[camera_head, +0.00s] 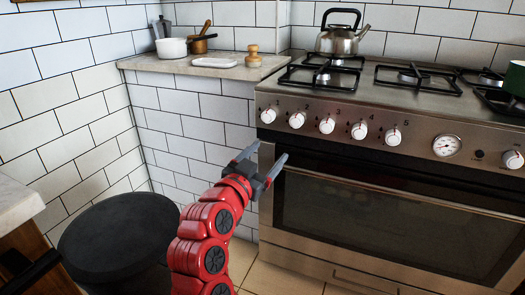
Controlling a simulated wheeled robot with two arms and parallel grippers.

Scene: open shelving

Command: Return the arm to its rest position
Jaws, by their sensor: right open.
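My right arm is red with dark joints and reaches up from the bottom middle of the head view. My right gripper (263,158) is open and empty. Its two grey fingers point up and to the right, in front of the left edge of the stove (390,205). I cannot tell whether it touches the stove front. My left gripper is out of the picture.
A kettle (338,40) stands on the stove's back left burner, and a green pot (515,78) is at the right edge. A tiled ledge (205,70) holds a white bowl (171,48) and a wooden piece (253,56). A dark round-topped bin or stool (115,240) stands lower left.

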